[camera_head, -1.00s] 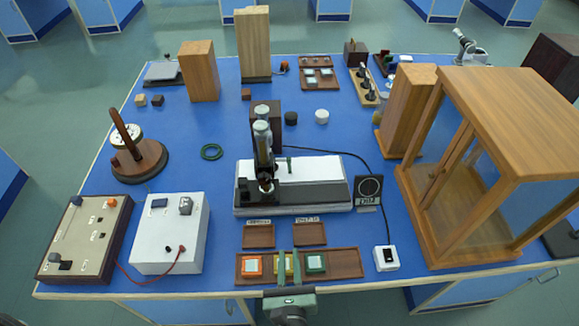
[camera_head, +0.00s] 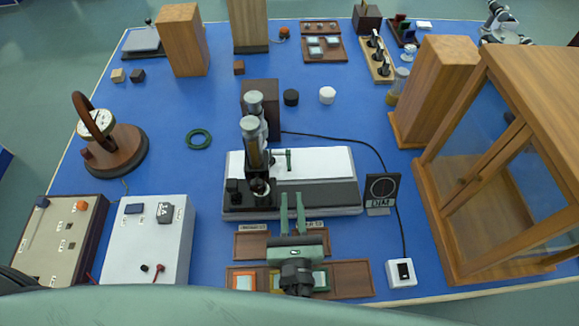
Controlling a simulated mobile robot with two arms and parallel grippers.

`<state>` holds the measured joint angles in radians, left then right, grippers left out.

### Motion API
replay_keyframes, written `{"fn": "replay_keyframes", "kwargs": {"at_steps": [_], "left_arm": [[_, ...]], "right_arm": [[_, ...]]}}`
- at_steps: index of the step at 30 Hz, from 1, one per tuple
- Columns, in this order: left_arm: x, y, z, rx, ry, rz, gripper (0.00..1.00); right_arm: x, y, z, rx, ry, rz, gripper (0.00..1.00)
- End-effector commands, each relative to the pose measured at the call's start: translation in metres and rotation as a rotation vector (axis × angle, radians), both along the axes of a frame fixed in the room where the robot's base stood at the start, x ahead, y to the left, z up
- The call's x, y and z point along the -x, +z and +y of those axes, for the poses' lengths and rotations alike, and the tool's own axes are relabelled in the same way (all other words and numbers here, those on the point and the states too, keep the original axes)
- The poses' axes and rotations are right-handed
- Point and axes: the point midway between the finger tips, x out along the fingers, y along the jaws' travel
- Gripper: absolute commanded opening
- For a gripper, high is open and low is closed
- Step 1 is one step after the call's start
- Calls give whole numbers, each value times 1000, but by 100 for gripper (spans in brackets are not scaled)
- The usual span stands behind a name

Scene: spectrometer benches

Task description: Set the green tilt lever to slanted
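The green tilt lever (camera_head: 289,160) is a small, thin green stick on the white top of the instrument base (camera_head: 325,165), just right of the microscope-like tube (camera_head: 254,140). It looks roughly upright. My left gripper (camera_head: 292,198) is in front of the base's near edge, with its two green fingers pointing away toward the lever. The fingers are apart with nothing visible between them. The lever is beyond the fingertips and does not look touched. My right gripper is not in view.
A small dark panel (camera_head: 382,190) stands right of the base, with a cable beside it. A wooden tray (camera_head: 350,280) with coloured squares lies under my gripper. A white box (camera_head: 150,240) is at left, a wooden glass-sided case (camera_head: 440,220) at right. A green ring (camera_head: 199,139) lies left of the tube.

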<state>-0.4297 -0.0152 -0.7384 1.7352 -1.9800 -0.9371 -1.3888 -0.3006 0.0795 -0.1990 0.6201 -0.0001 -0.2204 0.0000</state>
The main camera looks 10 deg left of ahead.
Motion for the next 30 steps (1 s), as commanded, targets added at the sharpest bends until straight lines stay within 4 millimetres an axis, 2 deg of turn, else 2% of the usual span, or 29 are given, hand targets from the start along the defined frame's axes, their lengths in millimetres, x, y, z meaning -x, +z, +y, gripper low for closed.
{"fn": "replay_keyframes", "kwargs": {"at_steps": [8,21,25,30], "left_arm": [[-4,-5,1,1,0,1,18],[-65,-4,13,1,0,0,18],[-74,-5,15,1,0,1,18],[-77,-6,15,3,-1,3,18]], "right_arm": [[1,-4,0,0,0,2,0],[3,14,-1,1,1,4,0],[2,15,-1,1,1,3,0],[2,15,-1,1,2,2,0]]}}
